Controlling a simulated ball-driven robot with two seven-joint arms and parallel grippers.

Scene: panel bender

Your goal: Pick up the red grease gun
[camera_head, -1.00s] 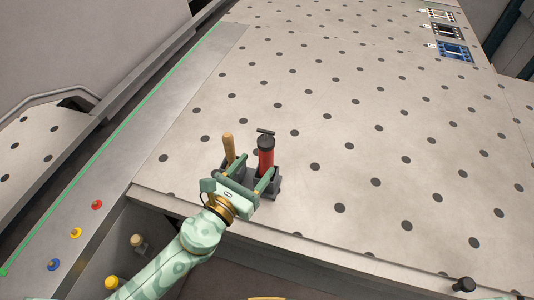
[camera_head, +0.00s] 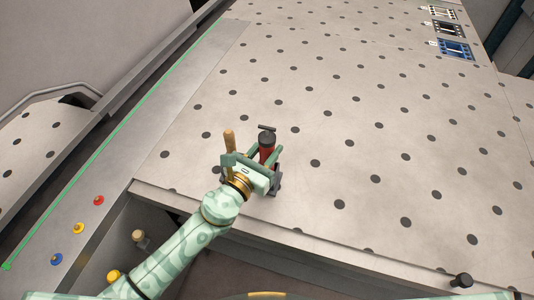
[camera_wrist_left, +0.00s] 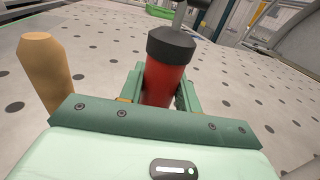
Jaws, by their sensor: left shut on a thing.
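The red grease gun (camera_head: 266,150) stands upright near the front edge of the perforated table, with a black cap and a dark handle on top. My left gripper (camera_head: 264,158) is shut on its red body, one finger on each side. In the left wrist view the red body (camera_wrist_left: 168,78) sits between the green fingers (camera_wrist_left: 160,88). The gripper hides the lower part of the gun and most of the dark holder (camera_head: 277,184) around it. My right gripper does not show.
A wooden handle (camera_head: 229,142) stands upright just left of the gun, close to my gripper; it also shows in the wrist view (camera_wrist_left: 46,72). Red, yellow and blue buttons (camera_head: 79,228) lie on the left strip.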

